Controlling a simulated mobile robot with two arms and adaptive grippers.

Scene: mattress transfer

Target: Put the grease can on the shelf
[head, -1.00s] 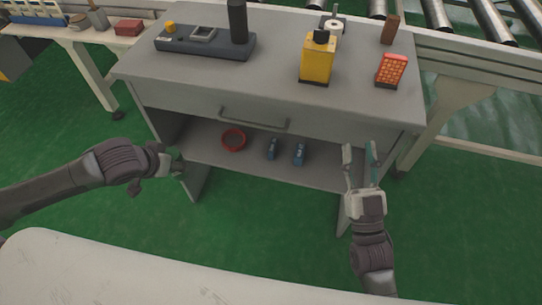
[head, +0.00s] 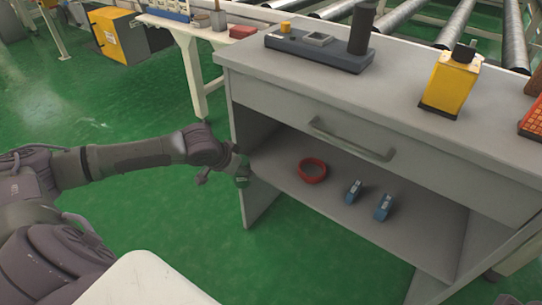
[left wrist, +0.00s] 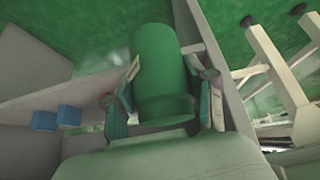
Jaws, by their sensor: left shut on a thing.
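The green can (left wrist: 160,65), which looks like the grease can, is clamped between the fingers of my left gripper (left wrist: 165,95) in the left wrist view. The open lower shelf (head: 420,232) under the drawer lies to the right of the gripper.
A red ring (head: 312,171) and two blue items (head: 353,191) (head: 384,207) lie on the shelf. The desk's side panel (head: 258,200) bounds it on the left, and the drawer handle (head: 350,140) juts out above. The shelf's right part is clear.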

